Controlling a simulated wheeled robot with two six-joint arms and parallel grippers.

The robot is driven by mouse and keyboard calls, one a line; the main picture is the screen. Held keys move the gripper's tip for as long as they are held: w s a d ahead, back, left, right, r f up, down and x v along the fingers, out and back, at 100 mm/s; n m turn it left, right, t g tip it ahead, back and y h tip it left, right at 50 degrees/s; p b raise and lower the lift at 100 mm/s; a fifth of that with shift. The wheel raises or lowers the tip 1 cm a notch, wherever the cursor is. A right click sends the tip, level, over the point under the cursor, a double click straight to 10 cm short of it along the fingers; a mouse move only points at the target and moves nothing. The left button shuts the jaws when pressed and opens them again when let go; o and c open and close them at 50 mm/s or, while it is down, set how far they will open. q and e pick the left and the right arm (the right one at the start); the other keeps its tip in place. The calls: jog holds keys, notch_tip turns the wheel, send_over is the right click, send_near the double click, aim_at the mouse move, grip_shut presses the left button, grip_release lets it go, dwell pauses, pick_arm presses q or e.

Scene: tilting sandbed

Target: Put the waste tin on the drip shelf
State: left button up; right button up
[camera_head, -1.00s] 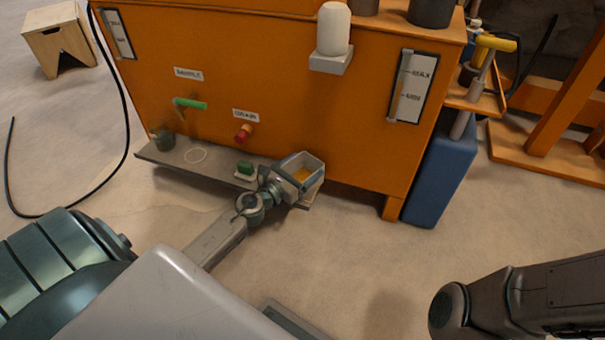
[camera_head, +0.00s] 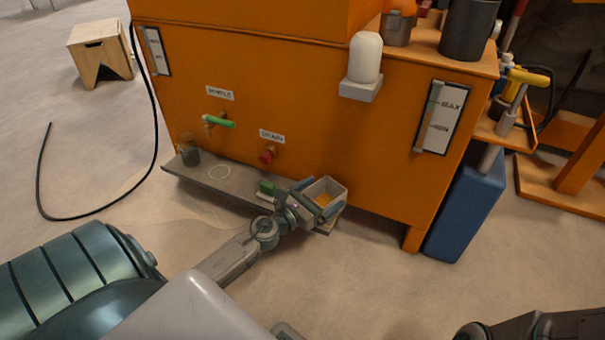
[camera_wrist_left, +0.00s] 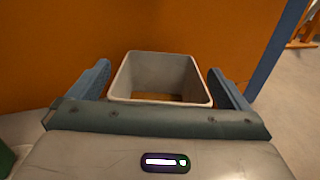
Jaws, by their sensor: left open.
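The waste tin (camera_head: 326,188) is a small grey, square, open-topped tin with orange-brown matter inside. In the head view it is upright over the right end of the grey drip shelf (camera_head: 238,190), at the foot of the orange cabinet. My left gripper (camera_head: 320,195) is open with its fingers on either side of the tin. In the left wrist view the tin (camera_wrist_left: 160,72) is between the two blue fingers (camera_wrist_left: 165,92), with narrow gaps seen beside it. The tin's underside is hidden, so its contact with the shelf cannot be told.
On the shelf are a dark jar (camera_head: 188,150), a white ring mark (camera_head: 220,172) and a green-and-white block (camera_head: 267,188). A green-handled tap (camera_head: 219,122) and red drain knob (camera_head: 267,155) stick out above. A blue container (camera_head: 463,210) stands at right. The front floor is open.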

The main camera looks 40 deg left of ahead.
pick_arm(q)
jog(key=s+b, duration=0.2)
jog(key=s, duration=0.1)
jog(key=s+a+b, duration=0.1)
jog(key=s, duration=0.1)
jog(key=s+b, duration=0.2)
jog(key=s, duration=0.1)
jog(key=shift+s+a+f+b, duration=0.15)
jog(key=shift+s+f+b, duration=0.1)
jog(key=shift+s+b, duration=0.1)
jog(key=shift+s+a+r+b, duration=0.1)
jog(key=shift+s+r+b, duration=0.05)
jog(key=shift+s, duration=0.3)
jog(key=shift+s+a+r+b, duration=0.1)
jog(key=shift+s+b, duration=0.05)
jog(key=shift+s, duration=0.25)
jog(key=shift+d+r, duration=0.1)
